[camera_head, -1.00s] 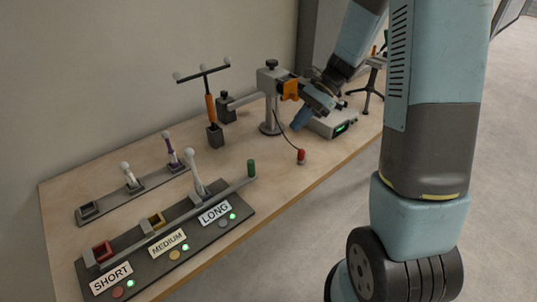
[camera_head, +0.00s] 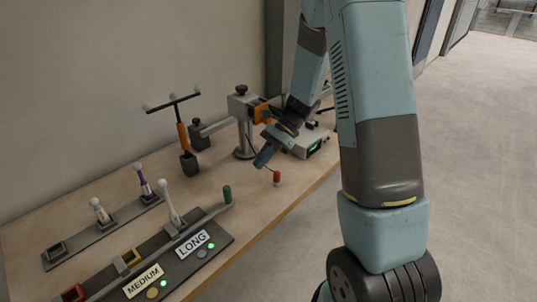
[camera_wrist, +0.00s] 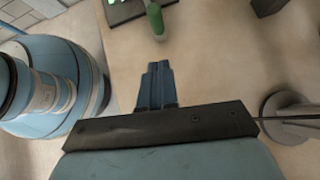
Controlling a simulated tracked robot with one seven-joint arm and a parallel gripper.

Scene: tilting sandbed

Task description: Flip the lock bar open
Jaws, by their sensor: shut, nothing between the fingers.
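The lock bar (camera_head: 205,215) is a long thin grey bar with a green handle (camera_head: 227,194) at its right end. It runs across the dark board (camera_head: 222,240), over the row of sockets. A white-knobbed peg (camera_head: 172,208) stands in the LONG socket, behind the bar. My gripper (camera_head: 263,158) has blue fingers pressed together, pointing down, to the right of the green handle and apart from it. In the wrist view my gripper (camera_wrist: 157,66) is shut and empty, and the green handle (camera_wrist: 156,20) shows beyond the fingertips. The bar's left end is out of view.
A rack (camera_head: 105,230) with a white peg and a purple peg stands behind the board. A clamp stand (camera_head: 243,140), a small red cylinder (camera_head: 277,177) on a cable and a grey device (camera_head: 312,143) are close to my gripper. Bare tabletop lies between gripper and board.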

